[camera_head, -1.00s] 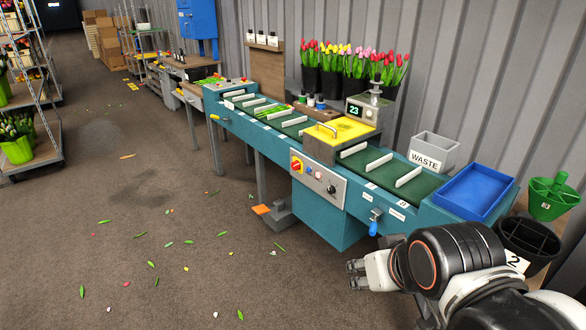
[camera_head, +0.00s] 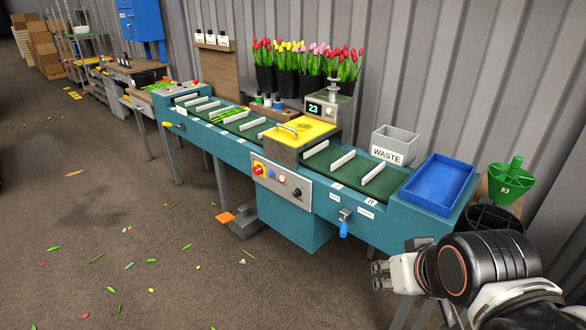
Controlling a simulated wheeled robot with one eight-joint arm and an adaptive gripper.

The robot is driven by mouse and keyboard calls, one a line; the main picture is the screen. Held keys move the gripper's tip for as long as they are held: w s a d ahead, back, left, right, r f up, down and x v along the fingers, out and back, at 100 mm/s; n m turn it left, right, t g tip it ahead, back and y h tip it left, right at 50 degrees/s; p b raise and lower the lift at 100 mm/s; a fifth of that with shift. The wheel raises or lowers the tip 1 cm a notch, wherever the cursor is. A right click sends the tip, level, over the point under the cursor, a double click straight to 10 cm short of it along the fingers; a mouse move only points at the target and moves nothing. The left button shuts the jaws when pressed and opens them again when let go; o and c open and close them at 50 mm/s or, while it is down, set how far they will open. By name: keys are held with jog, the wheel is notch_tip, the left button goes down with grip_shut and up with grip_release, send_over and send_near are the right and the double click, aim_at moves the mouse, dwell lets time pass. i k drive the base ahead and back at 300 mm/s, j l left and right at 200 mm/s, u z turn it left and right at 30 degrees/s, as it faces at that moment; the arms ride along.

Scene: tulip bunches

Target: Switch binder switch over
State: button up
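The binder is a teal conveyor machine (camera_head: 300,219) with a yellow-topped housing (camera_head: 299,131) across its green belt. On its front is a grey control panel (camera_head: 282,184). The panel carries a red rotary switch on a yellow plate (camera_head: 259,170), small buttons, and a black knob (camera_head: 297,193). The positions of the switch and knob are too small to read. My gripper (camera_head: 381,275) is at the lower right, in front of the machine and well apart from the panel. Its fingers are small and partly edge-on, so I cannot tell how far apart they are.
A blue-handled lever (camera_head: 344,229) sticks out from the machine's front, between my gripper and the panel. A blue tray (camera_head: 438,184) sits at the right end, with a grey waste bin (camera_head: 395,144) behind. An orange pedal (camera_head: 225,217) is on the floor. The floor in front is open.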

aim_at(258, 170)
jog(key=i+j+z, duration=0.1)
jog(key=j+z, duration=0.65)
jog(key=j, duration=0.25)
jog(key=j+z, duration=0.4)
jog(key=j, duration=0.1)
